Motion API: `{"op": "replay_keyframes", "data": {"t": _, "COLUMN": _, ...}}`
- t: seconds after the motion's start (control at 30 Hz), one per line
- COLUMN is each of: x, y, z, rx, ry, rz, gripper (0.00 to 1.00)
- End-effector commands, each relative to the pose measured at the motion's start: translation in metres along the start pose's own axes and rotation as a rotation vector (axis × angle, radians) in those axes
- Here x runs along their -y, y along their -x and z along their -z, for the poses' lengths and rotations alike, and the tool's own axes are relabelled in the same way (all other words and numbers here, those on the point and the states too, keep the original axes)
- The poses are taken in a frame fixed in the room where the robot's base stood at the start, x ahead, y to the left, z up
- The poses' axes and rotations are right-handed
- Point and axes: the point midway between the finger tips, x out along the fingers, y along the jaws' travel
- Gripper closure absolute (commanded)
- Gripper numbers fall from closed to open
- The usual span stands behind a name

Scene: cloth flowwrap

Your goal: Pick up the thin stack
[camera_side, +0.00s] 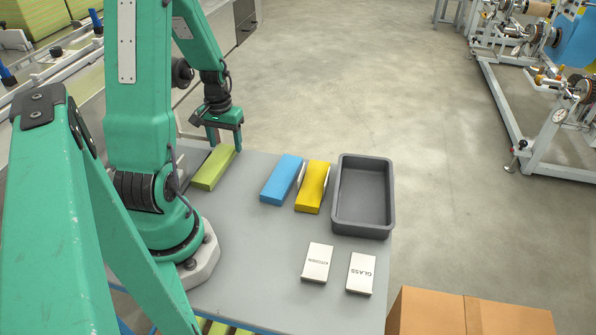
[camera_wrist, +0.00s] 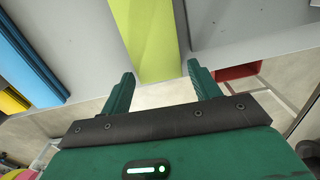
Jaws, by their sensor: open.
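Three folded cloth stacks lie on the grey table: a lime-green one (camera_side: 214,168) at the left, a blue one (camera_side: 282,180) in the middle and a yellow one (camera_side: 312,190) with white at its sides. I cannot tell for sure which is thinnest. My gripper (camera_side: 226,141) is open, pointing down at the far end of the lime-green stack. In the wrist view the lime-green stack (camera_wrist: 148,35) runs up from between the spread fingers (camera_wrist: 160,70). Nothing is held. Whether the fingertips touch the stack is not clear.
An empty dark grey tray (camera_side: 340,217) stands right of the yellow stack. Two white blocks, one reading KITCHEN (camera_side: 317,262) and one reading GLASS (camera_side: 360,273), lie near the front. The table's middle front is clear. Cardboard boxes (camera_side: 470,315) stand beyond its right edge.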

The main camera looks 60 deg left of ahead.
Motion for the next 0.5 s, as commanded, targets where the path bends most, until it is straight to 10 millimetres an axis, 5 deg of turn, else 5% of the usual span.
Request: {"op": "replay_keyframes", "data": {"t": 0.5, "x": 0.0, "y": -0.0136, "z": 0.0, "rx": 0.0, "ry": 0.0, "rz": 0.0, "gripper": 0.38}}
